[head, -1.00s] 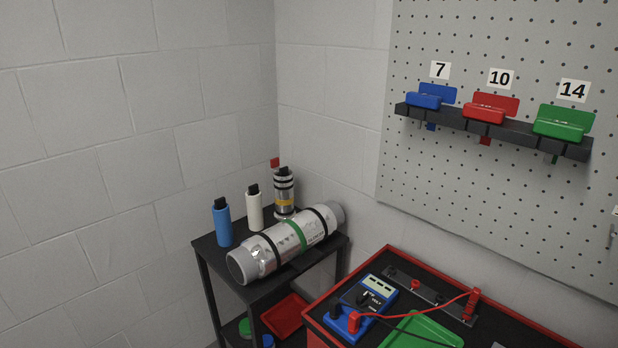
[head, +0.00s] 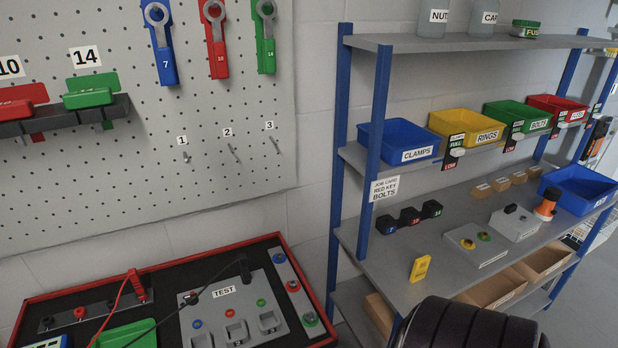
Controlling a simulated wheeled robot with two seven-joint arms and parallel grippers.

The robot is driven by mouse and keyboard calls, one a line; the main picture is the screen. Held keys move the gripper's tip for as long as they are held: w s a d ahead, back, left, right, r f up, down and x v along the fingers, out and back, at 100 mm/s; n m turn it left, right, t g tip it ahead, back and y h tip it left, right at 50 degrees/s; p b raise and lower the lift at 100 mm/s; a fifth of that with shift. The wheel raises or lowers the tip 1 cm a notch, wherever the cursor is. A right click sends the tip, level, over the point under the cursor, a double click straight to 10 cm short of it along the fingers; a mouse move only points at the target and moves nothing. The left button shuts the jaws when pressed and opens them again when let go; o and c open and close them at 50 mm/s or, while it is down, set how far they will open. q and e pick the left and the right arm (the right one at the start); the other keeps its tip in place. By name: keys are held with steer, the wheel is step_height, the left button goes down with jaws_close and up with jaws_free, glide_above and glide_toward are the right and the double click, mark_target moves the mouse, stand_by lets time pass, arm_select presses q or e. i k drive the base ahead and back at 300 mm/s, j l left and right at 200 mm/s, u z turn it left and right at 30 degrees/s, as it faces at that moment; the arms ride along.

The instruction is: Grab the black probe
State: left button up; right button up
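The black probe (head: 244,268) stands at the top right of the grey TEST panel (head: 205,312) in the head view. Its black cable runs down to the left across the dark bench top. Whether its tip sits in a socket is too small to tell. The red probe (head: 138,284) is further left, on a grey strip (head: 100,308) with a red cable. A corner of the blue multimeter (head: 48,342) shows at the lower left edge.
The red-rimmed bench (head: 160,259) stands below a pegboard (head: 230,125) with wrenches and hooks. A green tray (head: 125,335) lies on the bench. A blue-posted shelf (head: 440,225) with bins, boxes and a yellow block (head: 420,268) stands at the right.

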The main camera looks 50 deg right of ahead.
mark_target(245, 276)
steer(key=z, duration=1.2)
steer(key=j, duration=1.4)
